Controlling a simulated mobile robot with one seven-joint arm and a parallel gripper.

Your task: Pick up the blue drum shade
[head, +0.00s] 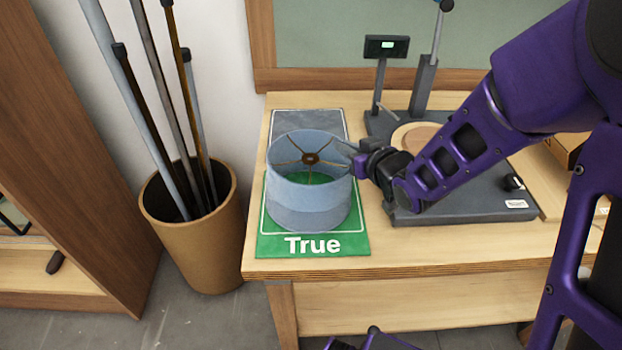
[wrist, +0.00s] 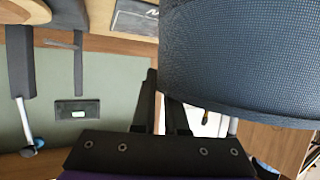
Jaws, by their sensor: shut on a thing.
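The blue drum shade (head: 310,200) is upright over the green mat marked "True" (head: 268,243) at the left end of the table. Its open top shows a spoked wire frame with a dark central ring. I cannot tell whether its lower rim touches the mat. My gripper (head: 360,160) reaches in from the right and is shut on the shade's right side, near the top rim. In the wrist view the shade (wrist: 240,60) fills the upper right, and the dark fingers meet its edge. The exact grip point is partly hidden.
A grey panel (head: 308,122) lies behind the green mat. A dark fixture base (head: 455,205) with a round wooden disc and upright posts stands to the right, under my arm. A tan bin (head: 200,245) of poles stands left of the table (head: 420,262).

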